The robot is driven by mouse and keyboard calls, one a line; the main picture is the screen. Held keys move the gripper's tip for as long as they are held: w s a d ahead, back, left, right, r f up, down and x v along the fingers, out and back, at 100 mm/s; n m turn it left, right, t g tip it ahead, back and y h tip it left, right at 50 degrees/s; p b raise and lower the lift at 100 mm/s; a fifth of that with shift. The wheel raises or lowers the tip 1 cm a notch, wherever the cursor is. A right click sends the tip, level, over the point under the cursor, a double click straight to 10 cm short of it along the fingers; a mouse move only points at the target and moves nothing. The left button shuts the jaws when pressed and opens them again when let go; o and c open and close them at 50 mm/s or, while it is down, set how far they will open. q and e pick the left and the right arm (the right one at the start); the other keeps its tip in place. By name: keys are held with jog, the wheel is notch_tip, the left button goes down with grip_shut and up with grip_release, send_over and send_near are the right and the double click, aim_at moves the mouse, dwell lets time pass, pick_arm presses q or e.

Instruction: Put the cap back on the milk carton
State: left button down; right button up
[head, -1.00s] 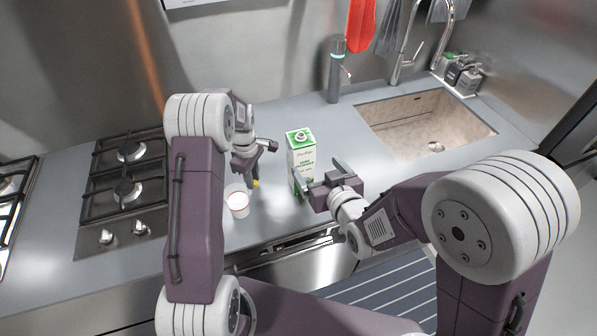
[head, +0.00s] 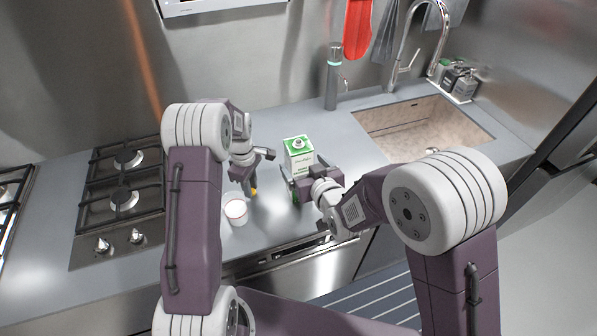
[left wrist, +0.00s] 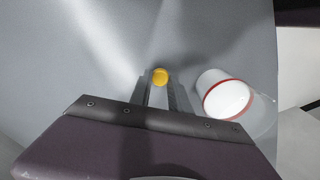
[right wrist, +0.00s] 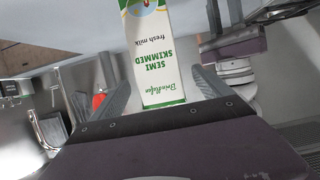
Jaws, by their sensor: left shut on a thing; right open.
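The green and white milk carton (head: 299,150) stands upright on the counter; its label fills the middle of the right wrist view (right wrist: 156,62). My right gripper (head: 305,176) is open, with its fingers on either side of the carton and gaps showing in the right wrist view. The yellow cap (left wrist: 160,76) is between the fingertips of my left gripper (left wrist: 159,88), which is shut on it. In the head view the cap (head: 253,191) is low over the counter, left of the carton. The carton's opening is too small to make out.
A white cup with a red rim (head: 236,212) stands close beside my left gripper. A gas hob (head: 120,195) is at the left. A grey bottle (head: 333,80) and a sink (head: 425,125) are behind and right of the carton.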

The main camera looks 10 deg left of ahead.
jog(key=x, duration=0.5)
jog(key=shift+w+r, duration=0.1)
jog(key=shift+w, duration=0.1)
jog(key=shift+s, duration=0.1)
jog(key=shift+c, duration=0.3)
grip_shut()
